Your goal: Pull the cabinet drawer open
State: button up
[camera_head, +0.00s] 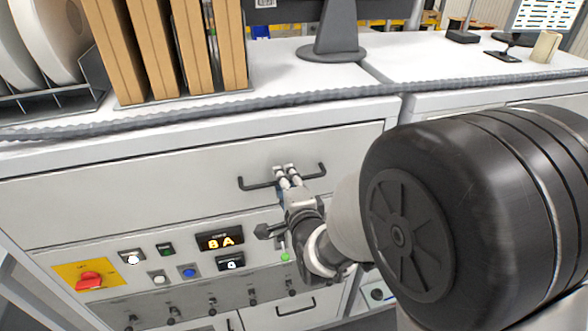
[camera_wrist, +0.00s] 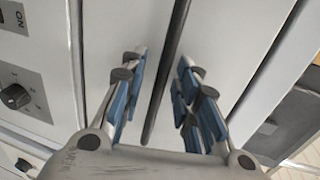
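The cabinet drawer (camera_head: 120,180) is a wide white front under the worktop, and it looks closed. Its dark bar handle (camera_head: 257,186) sits at the right part of the front. My gripper (camera_head: 287,173) is at the handle, with its fingertips over the middle of the bar. In the wrist view my gripper (camera_wrist: 160,95) is open, with blue-padded fingers spread apart. The dark handle bar (camera_wrist: 165,85) runs lengthwise between the fingers, with a gap visible on both sides. My wrist and arm hide part of the cabinet at the right.
Below the drawer is a control panel with a red switch (camera_head: 90,281), buttons and a lit display (camera_head: 220,241). A lower handle (camera_head: 295,307) is near the bottom. Upright brown boards (camera_head: 165,50) and a monitor stand (camera_head: 331,45) are on the worktop.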

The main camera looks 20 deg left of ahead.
jog(key=shift+c, duration=0.5)
grip_shut()
